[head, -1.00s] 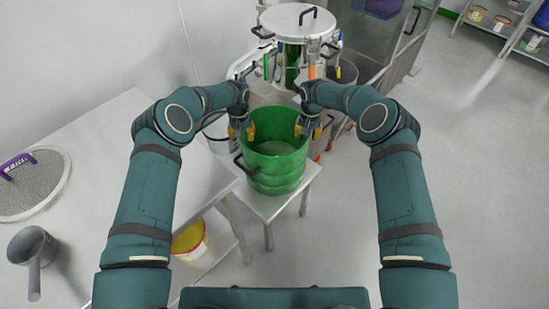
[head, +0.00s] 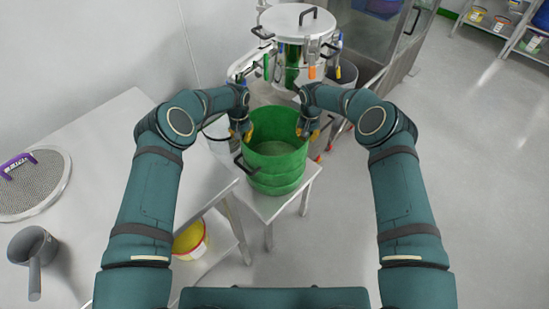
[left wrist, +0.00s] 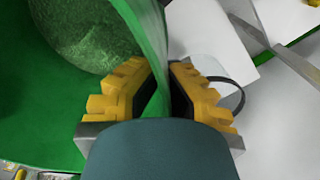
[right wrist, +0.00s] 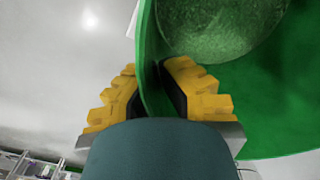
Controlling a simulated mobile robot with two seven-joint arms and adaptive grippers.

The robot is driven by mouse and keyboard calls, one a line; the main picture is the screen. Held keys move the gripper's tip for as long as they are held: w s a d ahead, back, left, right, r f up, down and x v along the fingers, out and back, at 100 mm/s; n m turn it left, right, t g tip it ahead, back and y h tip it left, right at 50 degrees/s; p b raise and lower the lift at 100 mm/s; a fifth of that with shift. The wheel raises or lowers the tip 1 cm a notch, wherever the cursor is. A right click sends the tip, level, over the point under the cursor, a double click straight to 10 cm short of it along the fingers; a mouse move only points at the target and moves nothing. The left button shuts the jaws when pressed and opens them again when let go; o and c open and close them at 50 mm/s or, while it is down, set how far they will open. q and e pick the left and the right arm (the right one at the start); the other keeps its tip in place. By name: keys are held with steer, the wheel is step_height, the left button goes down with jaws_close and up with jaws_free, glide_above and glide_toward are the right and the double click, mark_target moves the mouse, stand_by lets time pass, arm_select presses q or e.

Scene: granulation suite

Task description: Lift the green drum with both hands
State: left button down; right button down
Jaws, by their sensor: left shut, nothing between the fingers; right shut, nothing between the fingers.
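The green drum (head: 276,182) stands upright and open-topped on a small grey table, with dark handles on its side and green material inside. My left gripper (head: 242,134) is shut at the drum's left rim. In the left wrist view its yellow fingers (left wrist: 160,90) lie on either side of the drum wall (left wrist: 45,110). My right gripper (head: 308,133) is shut at the right rim. In the right wrist view its fingers (right wrist: 152,88) likewise lie on either side of the wall (right wrist: 285,110). I cannot make out a firm hold on the wall at either side.
A steel bench (head: 110,140) at the left bears a sieve (head: 32,182) and a grey scoop (head: 33,252). A yellow-topped tub (head: 189,240) is on its lower shelf. Lidded equipment (head: 298,20) stands just behind the drum. The floor at the right is clear.

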arm_select(q)
steer(key=shift+r+p, duration=0.3)
arm_select(e)
steer(key=shift+r, duration=0.3)
